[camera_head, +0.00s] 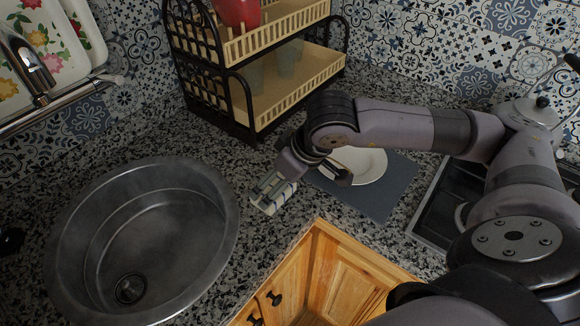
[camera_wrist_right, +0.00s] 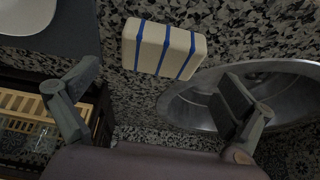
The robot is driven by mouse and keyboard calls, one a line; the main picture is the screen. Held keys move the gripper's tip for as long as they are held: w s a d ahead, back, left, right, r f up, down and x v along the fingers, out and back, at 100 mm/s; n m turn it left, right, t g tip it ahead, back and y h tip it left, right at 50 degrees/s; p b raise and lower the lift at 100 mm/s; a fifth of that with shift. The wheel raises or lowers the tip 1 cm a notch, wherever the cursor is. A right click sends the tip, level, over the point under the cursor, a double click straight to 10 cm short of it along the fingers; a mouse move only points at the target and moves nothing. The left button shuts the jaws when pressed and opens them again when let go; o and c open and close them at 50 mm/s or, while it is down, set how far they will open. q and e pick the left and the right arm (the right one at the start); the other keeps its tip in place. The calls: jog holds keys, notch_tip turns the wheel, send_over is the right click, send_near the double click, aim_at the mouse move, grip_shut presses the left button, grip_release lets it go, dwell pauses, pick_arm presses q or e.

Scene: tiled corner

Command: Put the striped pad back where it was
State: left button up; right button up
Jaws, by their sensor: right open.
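The striped pad (camera_head: 271,205) is a cream block with blue stripes. In the head view it is on the speckled counter between the round sink and the grey mat, partly covered by my right gripper (camera_head: 301,178). In the right wrist view the whole pad (camera_wrist_right: 157,47) shows ahead of my right gripper (camera_wrist_right: 160,88), beside the sink rim. The right gripper's fingers are spread wide with nothing between them, and the pad lies beyond their tips. My left gripper is not in view.
The metal sink (camera_head: 219,190) is left of the pad. A white plate (camera_head: 370,163) rests on the grey mat (camera_head: 378,204) to the right. A two-tier dish rack (camera_head: 262,117) stands behind. The counter's front edge and wooden cabinets (camera_head: 335,275) are close in front.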

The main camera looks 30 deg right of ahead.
jog(key=v, duration=0.7)
jog(key=shift+s+r, duration=0.15)
